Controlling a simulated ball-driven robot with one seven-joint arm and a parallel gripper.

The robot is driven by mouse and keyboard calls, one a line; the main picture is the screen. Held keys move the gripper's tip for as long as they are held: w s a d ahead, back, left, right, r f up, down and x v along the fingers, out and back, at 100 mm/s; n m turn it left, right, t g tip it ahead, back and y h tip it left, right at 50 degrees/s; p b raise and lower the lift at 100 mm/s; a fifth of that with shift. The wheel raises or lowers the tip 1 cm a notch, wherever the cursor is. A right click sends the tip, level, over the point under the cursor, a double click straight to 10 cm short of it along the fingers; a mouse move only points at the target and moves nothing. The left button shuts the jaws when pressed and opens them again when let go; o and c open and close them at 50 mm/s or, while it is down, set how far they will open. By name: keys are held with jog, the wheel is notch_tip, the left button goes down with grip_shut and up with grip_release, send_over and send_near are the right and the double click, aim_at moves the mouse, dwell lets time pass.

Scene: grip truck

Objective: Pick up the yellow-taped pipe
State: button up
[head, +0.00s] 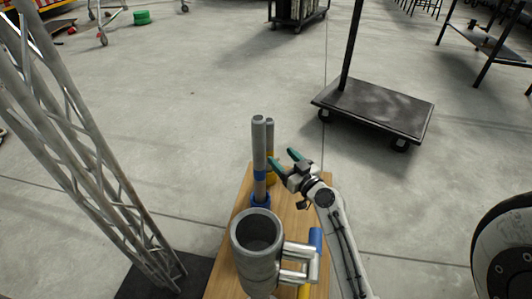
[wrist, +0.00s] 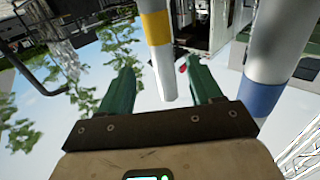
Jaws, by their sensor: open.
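The yellow-taped pipe (head: 270,136) is a grey metal tube standing upright behind a blue-taped pipe (head: 259,140), partly hidden by it. Its yellow band (head: 270,168) shows beside the left finger. My gripper (head: 282,158) is open, with green fingers, just right of the pipes. In the wrist view, the yellow-taped pipe (wrist: 157,55) appears between the open fingers (wrist: 159,75), its free end near the palm side of the picture. I cannot tell how deep it sits between them. The blue-taped pipe (wrist: 270,70) passes to the right, outside the fingers.
The pipes stand over a wooden board (head: 233,232). A large grey metal cylinder (head: 250,265) with a bracket (head: 300,262) is in front, beside blue and yellow parts. A lattice truss (head: 85,140) rises at left. A black flat cart (head: 375,108) stands at back right. Concrete floor surrounds it.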

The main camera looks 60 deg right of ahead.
aim_at(272, 147)
jog(key=shift+x, duration=3.9)
jog(key=shift+c, duration=0.3)
jog(key=c, duration=1.1)
